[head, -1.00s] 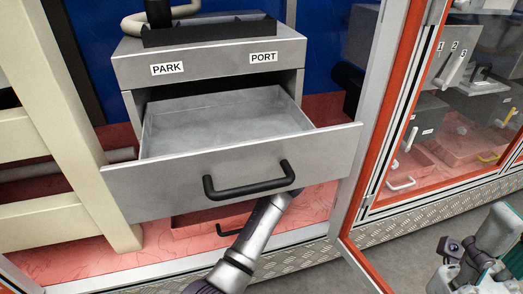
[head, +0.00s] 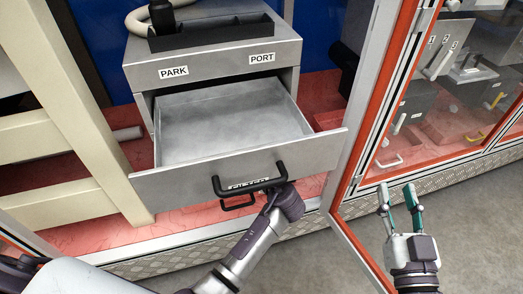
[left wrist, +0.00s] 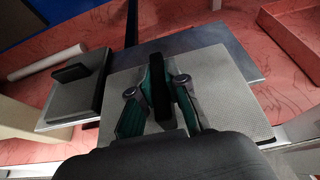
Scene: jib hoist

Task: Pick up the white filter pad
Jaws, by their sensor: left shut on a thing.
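I cannot make out a white filter pad in either view. The drawer (head: 225,125) stands pulled out under the PARK and PORT labels; its pale grey inside looks empty. Its black handle (head: 250,187) is on the front panel. My left arm reaches up to the right end of this handle, and its fingers are mostly hidden in the head view. In the left wrist view my left gripper (left wrist: 163,75) is shut on a black bar, which looks like the drawer handle. My right gripper (head: 396,192) is open and empty, right of the drawer, teal fingers pointing up.
An orange-framed glass door (head: 362,165) stands between the drawer and my right gripper. Behind glass are grey boxes with handles (head: 407,105). A cream frame (head: 75,115) stands at left. A black tray (head: 210,35) sits on the cabinet top. Grey floor lies at lower right.

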